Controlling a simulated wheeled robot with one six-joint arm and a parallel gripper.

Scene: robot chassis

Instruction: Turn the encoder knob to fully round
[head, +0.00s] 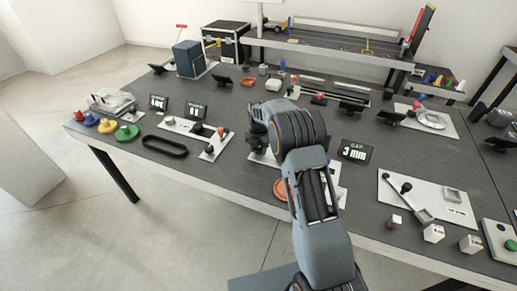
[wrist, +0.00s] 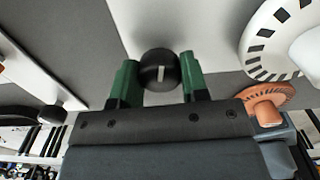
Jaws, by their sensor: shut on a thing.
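In the wrist view a black round knob (wrist: 158,70) with a pale pointer line stands on a light plate (wrist: 165,25). The pointer line runs nearly straight up and down in that picture. My gripper (wrist: 158,84) has its two green fingers on either side of the knob, shut on it. In the head view my arm covers the knob and most of its plate, and my gripper (head: 262,130) shows only in part behind the arm.
A white dial with black marks (wrist: 275,38) and an orange part (wrist: 268,100) are close on the right in the wrist view. Another black knob (wrist: 52,115) is at left. In the head view a "3 mm" display (head: 355,152) stands right of my arm.

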